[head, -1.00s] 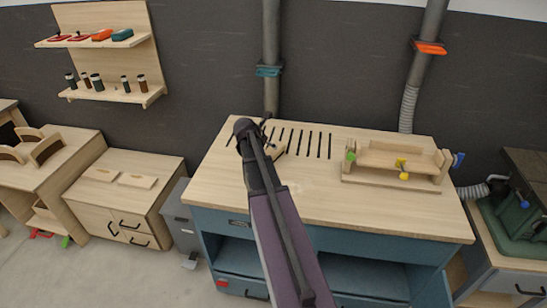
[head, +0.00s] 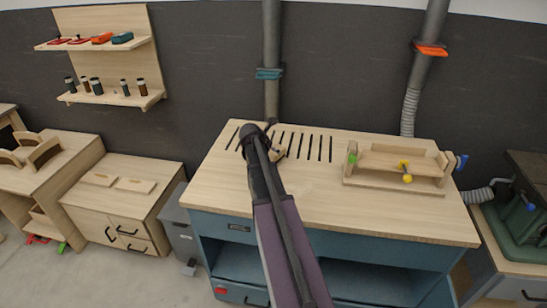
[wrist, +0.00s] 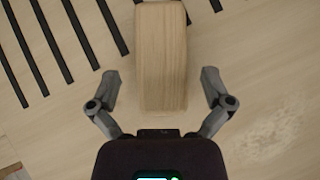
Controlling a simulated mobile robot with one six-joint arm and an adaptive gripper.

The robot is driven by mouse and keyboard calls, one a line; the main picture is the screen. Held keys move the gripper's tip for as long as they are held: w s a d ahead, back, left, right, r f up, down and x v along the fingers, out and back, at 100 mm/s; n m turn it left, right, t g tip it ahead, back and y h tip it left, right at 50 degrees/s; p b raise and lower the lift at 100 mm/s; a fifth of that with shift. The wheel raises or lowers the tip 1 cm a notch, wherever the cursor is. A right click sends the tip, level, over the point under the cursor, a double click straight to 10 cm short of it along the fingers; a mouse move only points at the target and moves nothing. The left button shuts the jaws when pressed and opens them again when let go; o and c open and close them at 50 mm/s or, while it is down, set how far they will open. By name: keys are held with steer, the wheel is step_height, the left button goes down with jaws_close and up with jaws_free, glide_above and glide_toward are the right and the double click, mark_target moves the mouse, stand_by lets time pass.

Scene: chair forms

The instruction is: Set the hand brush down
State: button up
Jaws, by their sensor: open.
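The hand brush (wrist: 162,50), a pale wooden block in the wrist view, lies on the slotted top of the blue workbench (head: 370,220). Its bristles cannot be seen. My gripper (wrist: 161,85) is open around the near part of the brush. A finger is on each side, with a clear gap between each finger and the wood. In the head view, part of the brush (head: 280,152) shows just right of my wrist, and my arm hides the rest and the fingers.
A wooden jig (head: 395,185) with yellow and green knobs stands on the bench's right side. Dark slots (head: 315,146) run along the back. A grey duct (head: 271,60) rises behind the bench. The front middle of the bench top is clear.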

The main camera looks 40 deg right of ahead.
mark_target(275, 153)
steer(key=shift+b+x, duration=1.75)
steer(key=shift+x, duration=0.75)
steer(key=c, duration=1.1)
steer(key=shift+c, duration=0.2)
steer(key=shift+r, duration=0.2)
step_height(275, 153, up, 3)
steer(key=p, duration=0.3)
steer(key=shift+f, duration=0.1)
steer(key=s+a, duration=0.2)
steer(key=s, duration=0.2)
steer(key=s+a+r+p, duration=0.1)
steer(key=s+a, duration=0.2)
steer(key=s, duration=0.2)
steer(key=s+a+r+p, duration=0.1)
steer(key=s+a, duration=0.2)
steer(key=s, duration=0.1)
steer(key=shift+s+a, duration=0.25)
steer(key=shift+s, duration=0.1)
steer(key=shift+f, duration=0.1)
